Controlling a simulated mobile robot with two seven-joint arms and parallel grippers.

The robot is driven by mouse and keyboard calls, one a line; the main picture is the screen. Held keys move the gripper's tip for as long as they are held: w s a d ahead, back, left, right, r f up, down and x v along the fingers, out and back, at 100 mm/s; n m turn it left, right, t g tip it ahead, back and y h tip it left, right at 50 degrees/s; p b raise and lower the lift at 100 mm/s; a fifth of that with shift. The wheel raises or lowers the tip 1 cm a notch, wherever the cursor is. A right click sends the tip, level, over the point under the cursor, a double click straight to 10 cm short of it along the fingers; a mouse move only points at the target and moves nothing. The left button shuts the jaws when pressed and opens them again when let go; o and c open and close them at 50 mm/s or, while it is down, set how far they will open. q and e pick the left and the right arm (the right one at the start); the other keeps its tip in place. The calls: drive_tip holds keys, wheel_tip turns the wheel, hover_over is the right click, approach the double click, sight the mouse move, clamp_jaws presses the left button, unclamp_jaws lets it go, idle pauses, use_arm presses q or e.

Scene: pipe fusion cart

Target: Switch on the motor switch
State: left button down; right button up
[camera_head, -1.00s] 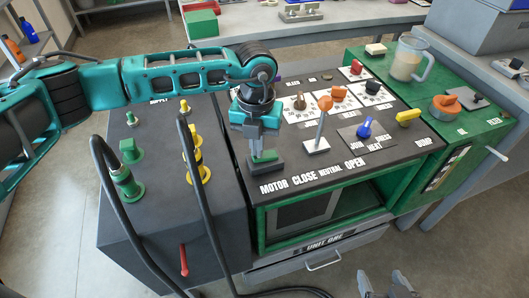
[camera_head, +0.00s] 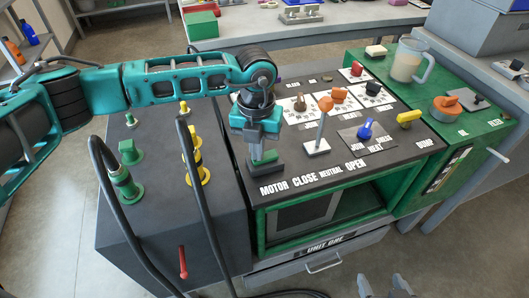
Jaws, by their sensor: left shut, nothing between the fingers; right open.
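The motor switch (camera_head: 265,168) is a dark rocker with a green part, at the front left of the black panel just behind the "MOTOR" label (camera_head: 273,189). My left gripper (camera_head: 262,155) points down right over it, shut and empty. Its fingertips are at the green part and hide some of it. I cannot tell whether they touch it or which way the rocker is set. My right gripper (camera_head: 385,287) is open at the bottom edge, in front of the cart and only partly in view.
An orange-knobbed lever (camera_head: 321,125) stands right of my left gripper. A blue knob (camera_head: 366,129) and a yellow knob (camera_head: 409,117) sit further right. Black hoses (camera_head: 198,190) rise at the left. A jug (camera_head: 408,60) stands on the green side top.

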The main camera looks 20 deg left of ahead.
use_arm(q)
drive_tip(key=shift+r+p, duration=2.1)
drive_tip(key=shift+r, duration=1.3)
